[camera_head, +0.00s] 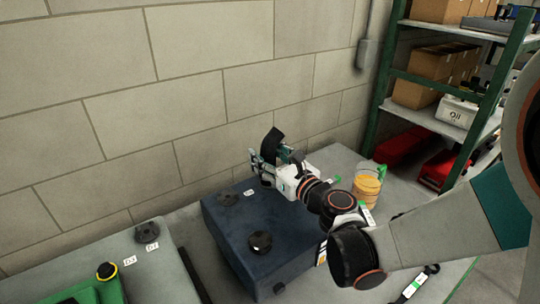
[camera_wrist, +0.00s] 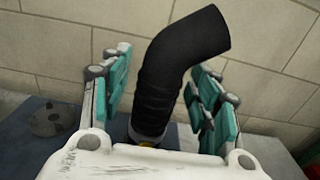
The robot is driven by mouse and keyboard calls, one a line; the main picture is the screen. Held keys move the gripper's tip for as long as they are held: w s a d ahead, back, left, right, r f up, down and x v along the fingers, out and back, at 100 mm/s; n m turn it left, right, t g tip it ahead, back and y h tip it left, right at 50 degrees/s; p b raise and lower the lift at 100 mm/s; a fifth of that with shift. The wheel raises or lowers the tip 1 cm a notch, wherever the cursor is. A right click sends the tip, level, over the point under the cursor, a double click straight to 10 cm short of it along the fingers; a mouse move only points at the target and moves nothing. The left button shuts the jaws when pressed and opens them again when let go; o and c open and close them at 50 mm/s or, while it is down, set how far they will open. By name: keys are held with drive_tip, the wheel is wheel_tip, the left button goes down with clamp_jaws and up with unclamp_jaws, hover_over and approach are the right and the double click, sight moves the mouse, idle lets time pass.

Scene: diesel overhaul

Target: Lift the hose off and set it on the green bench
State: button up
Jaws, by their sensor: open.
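The hose (camera_wrist: 178,70) is a black, ribbed, bent tube that stands upright, its top bending to the right in the wrist view. A light band and a bit of yellow show at its lower end; what it sits on is hidden. In the head view the hose (camera_head: 273,138) rises at the far edge of the dark blue block (camera_head: 232,232). My gripper (camera_head: 268,166) is open, its teal-padded fingers on either side of the hose in the wrist view (camera_wrist: 160,95). A gap shows on the left; contact on the right I cannot tell.
A jug of amber liquid (camera_head: 367,183) stands right of my gripper. A green shelf (camera_head: 385,75) with boxes is at the right. Black round parts (camera_head: 259,242) sit on the block. A green object (camera_head: 112,290) lies at lower left. A block wall (camera_head: 200,100) stands close behind.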

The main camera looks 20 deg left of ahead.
drive_tip(key=shift+c, duration=0.2)
clamp_jaws()
drive_tip(key=shift+r, duration=0.1)
